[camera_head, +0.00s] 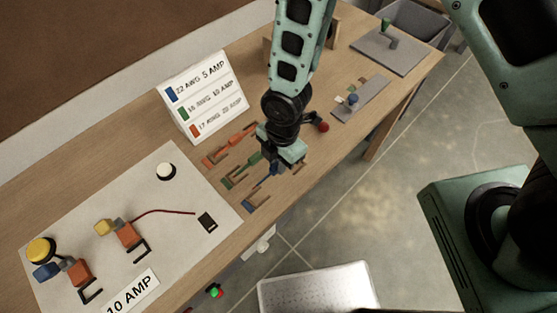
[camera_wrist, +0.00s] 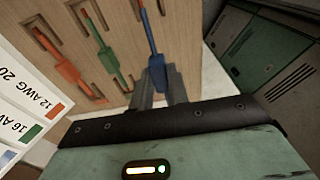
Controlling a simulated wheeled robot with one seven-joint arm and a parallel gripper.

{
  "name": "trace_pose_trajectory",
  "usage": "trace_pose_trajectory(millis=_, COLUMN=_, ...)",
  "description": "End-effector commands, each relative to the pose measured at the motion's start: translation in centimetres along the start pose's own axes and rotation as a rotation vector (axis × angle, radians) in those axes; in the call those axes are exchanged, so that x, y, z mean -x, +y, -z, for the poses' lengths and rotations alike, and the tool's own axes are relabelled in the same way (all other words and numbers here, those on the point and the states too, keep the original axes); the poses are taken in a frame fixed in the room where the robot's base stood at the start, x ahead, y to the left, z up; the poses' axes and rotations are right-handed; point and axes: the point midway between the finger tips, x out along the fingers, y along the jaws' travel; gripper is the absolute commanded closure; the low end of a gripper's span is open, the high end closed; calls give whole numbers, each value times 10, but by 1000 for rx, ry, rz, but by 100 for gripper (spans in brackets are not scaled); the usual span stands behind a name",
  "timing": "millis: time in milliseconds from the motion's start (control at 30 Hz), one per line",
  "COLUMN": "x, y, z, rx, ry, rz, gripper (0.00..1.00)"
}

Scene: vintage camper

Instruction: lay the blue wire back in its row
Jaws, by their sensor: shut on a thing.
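The blue wire (camera_wrist: 150,38) is a thin blue piece with a thicker blue end. My gripper (camera_wrist: 159,90) is shut on that thick end in the wrist view, and the thin part points away over the wooden surface. In the head view my gripper (camera_head: 275,171) is low over the near table edge, and the blue wire (camera_head: 260,186) shows partly beneath it. The front row's brown holder (camera_head: 251,205) is close to the wire. I cannot tell whether the wire touches the holder. The green wire (camera_wrist: 108,50) and orange wire (camera_wrist: 62,58) lie in neighbouring rows.
A sign (camera_head: 203,96) lists wire sizes with blue, green and orange marks. A pale board (camera_head: 75,225) with a yellow button and terminals lies at left. The table edge is close.

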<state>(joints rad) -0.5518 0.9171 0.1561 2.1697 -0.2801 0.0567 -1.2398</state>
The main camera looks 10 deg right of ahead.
Motion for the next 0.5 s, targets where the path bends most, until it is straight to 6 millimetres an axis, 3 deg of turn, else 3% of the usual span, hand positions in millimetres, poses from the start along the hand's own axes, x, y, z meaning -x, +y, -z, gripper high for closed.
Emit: trace_pose_trajectory(millis=500, x=-44, y=0, z=-5, rx=-2, ry=0, rz=2, gripper=100)
